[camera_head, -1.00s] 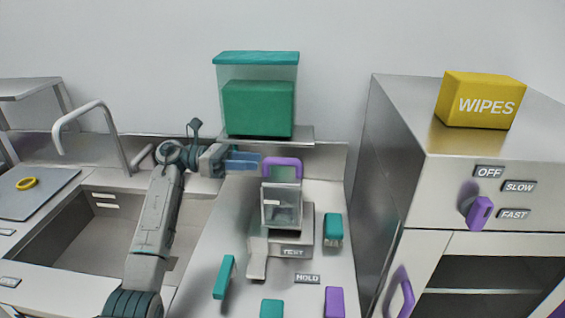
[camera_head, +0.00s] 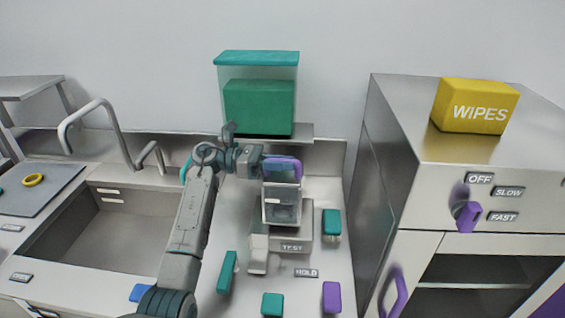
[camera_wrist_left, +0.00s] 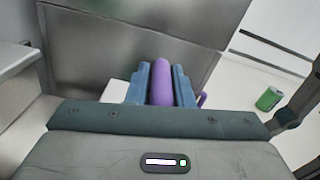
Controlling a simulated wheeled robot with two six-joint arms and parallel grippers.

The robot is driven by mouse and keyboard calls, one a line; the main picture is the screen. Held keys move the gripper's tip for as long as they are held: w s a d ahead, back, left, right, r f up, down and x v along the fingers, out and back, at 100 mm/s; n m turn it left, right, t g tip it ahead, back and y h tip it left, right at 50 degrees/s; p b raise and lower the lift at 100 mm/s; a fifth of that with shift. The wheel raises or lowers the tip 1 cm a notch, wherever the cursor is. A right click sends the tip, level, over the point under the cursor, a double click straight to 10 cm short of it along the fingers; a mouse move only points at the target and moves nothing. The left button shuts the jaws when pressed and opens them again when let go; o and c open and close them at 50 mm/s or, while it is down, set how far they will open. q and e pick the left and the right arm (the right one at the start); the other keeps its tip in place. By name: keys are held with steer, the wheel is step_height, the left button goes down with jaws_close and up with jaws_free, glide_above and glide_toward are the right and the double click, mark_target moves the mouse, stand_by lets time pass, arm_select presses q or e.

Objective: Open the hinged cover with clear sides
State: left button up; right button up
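A small clear-sided cover (camera_head: 282,205) with a pale frame stands on a grey device on the counter. A purple handle (camera_head: 284,167) sits at its top. The cover looks shut. My left gripper (camera_head: 276,163) reaches in from the left at the handle. In the left wrist view its two blue fingers (camera_wrist_left: 161,88) lie on either side of the purple bar and appear to touch it, so the gripper looks shut on it. My right gripper is in neither view.
A teal-lidded clear container (camera_head: 258,58) stands on a shelf behind. A steel cabinet (camera_head: 480,205) with a yellow WIPES box (camera_head: 475,105) is at the right. A sink (camera_head: 105,225) lies left. Teal pieces (camera_head: 331,223) and a purple piece (camera_head: 332,297) surround the device.

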arm_select(q)
jaws_close()
steer(key=shift+w+r+b, duration=0.1)
steer(key=shift+w+b, duration=0.25)
steer(key=shift+b, duration=0.1)
steer(key=w+r+n+b, duration=0.3)
steer(key=w+n+b, duration=0.2)
steer(key=w+b, duration=0.2)
steer(key=shift+w+n, duration=0.4)
steer(key=shift+w, duration=0.65)
